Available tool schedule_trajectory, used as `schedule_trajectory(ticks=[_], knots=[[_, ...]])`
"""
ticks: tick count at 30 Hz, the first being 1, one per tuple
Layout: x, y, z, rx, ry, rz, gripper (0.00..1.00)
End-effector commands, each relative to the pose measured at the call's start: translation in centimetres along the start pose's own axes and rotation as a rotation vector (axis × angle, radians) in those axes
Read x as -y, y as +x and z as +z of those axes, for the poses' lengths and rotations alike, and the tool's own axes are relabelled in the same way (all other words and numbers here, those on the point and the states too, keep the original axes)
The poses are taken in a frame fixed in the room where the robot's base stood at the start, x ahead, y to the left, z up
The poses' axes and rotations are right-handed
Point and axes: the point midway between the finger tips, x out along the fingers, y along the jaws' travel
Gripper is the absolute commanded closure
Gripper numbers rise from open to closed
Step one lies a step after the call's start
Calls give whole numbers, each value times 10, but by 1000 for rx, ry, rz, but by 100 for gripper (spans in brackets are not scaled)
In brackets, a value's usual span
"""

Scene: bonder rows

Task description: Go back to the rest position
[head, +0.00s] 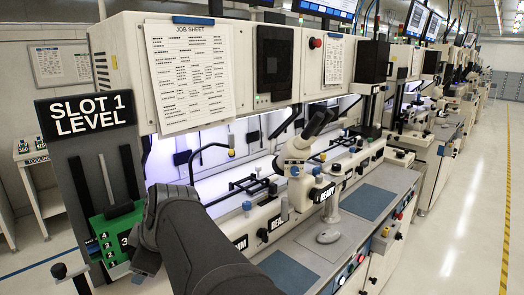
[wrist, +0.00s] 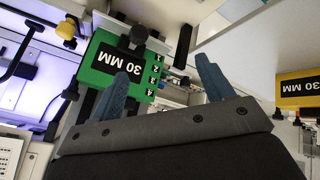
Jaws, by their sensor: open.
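My gripper (wrist: 162,65) is open, its two blue fingers spread apart with nothing between the tips. A green block (wrist: 103,55) with an upside-down "30 MM" label and numbered marks lies beyond the left finger in the wrist view. In the head view the green block (head: 97,226) sits on the slotted panel under the "SLOT 1 LEVEL" sign (head: 90,112). My arm reaches to it from the lower middle, and my wrist hides its right part. I cannot tell whether a finger touches the block.
A bench with a microscope (head: 297,155) and grey mats (head: 367,201) runs to the right. A job sheet (head: 190,75) hangs on the cabinet above. A yellow "30 MM" block (wrist: 298,90) shows at the right of the wrist view. The aisle floor (head: 470,220) is clear.

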Motion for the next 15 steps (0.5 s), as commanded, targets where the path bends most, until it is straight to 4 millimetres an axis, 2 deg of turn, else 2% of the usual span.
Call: schedule_trajectory(ticks=[6, 15], knots=[[-5, 18, 4, -7, -96, -59, 27], [-11, 34, 7, -29, -197, -112, 27]])
